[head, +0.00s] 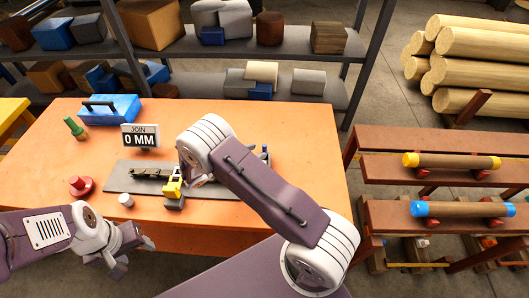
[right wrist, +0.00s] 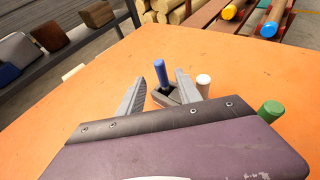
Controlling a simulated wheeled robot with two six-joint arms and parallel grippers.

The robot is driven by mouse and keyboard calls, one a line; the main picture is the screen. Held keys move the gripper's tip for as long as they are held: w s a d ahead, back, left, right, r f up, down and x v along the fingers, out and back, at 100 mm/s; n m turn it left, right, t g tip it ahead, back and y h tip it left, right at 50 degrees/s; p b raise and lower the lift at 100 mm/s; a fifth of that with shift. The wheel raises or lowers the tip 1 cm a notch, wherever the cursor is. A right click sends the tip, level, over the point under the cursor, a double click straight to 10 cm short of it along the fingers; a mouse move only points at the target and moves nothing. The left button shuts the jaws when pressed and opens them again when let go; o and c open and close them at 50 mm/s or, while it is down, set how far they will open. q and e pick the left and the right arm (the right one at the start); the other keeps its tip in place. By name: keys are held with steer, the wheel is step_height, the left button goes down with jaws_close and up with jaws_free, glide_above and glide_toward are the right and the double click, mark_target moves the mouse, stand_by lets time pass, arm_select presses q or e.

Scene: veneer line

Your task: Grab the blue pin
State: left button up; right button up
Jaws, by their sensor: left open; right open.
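The blue pin (right wrist: 160,71) stands upright in a small dark grey holder (right wrist: 166,97) on the orange table in the right wrist view. My right gripper (right wrist: 160,76) is open, and the pin shows between its two fingers with neither seen touching it. In the head view the right gripper is mostly hidden behind my own right arm, and I cannot clearly make out the blue pin there. My left gripper (head: 134,258) is open and empty, low at the left near the table's front edge.
Racks (head: 430,140) with rollers stand right.

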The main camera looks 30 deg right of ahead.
mark_target(264, 149)
steer(key=p+x, duration=0.1)
steer(key=x, duration=0.4)
steer(key=shift+s+d, duration=0.1)
steer(key=shift+s, duration=0.05)
steer(key=shift+f, duration=0.1)
jaws_close()
step_height(264, 149, up, 10)
steer(key=shift+r+b, duration=0.1)
steer(key=shift+b, duration=0.2)
